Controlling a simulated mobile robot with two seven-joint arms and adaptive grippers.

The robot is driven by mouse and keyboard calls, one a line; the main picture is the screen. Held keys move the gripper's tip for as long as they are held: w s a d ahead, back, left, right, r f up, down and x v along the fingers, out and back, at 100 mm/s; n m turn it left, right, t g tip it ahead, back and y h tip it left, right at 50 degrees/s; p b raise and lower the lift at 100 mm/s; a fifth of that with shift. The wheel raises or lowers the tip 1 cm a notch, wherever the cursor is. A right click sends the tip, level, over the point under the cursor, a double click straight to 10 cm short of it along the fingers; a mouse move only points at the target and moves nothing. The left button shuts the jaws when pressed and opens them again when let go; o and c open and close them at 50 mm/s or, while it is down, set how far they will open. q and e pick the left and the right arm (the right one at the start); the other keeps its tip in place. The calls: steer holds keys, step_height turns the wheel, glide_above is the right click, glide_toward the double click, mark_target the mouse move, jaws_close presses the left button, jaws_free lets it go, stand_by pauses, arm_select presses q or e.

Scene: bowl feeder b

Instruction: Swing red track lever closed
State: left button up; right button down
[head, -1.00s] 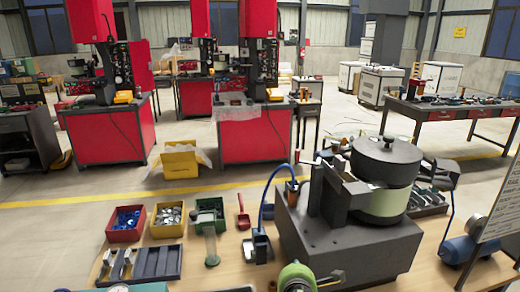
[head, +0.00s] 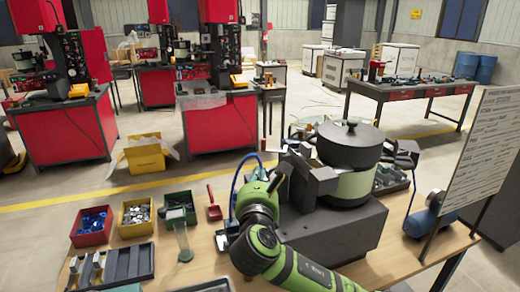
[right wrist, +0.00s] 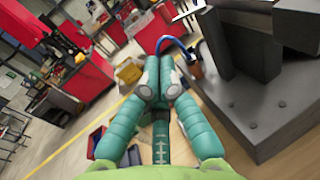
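The bowl feeder (head: 352,150) has a dark lidded bowl with a pale green band, on a grey base block (head: 345,225). A small red upright piece (head: 263,146) shows at its left edge; I cannot tell whether it is the red track lever. My right gripper (head: 282,172) is at the left side of the feeder and partly hides its track. In the right wrist view its teal fingers (right wrist: 158,78) come together at the tips with nothing visible between them. The feeder's grey block is to their right there. My left gripper is not in view.
Red (head: 91,226), yellow (head: 136,217) and green (head: 178,205) parts bins stand left on the wooden table, with a red scoop (head: 214,204) and a dark divided tray (head: 128,266). A blue hose (head: 240,180) arches beside the gripper. A sign board (head: 483,150) stands at right.

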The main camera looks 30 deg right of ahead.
arm_select(q)
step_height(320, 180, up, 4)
steer(key=p, duration=0.4)
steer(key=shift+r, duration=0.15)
arm_select(e)
steer(key=x, duration=1.4)
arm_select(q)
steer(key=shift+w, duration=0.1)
arm_select(e)
steer(key=shift+h, duration=0.3)
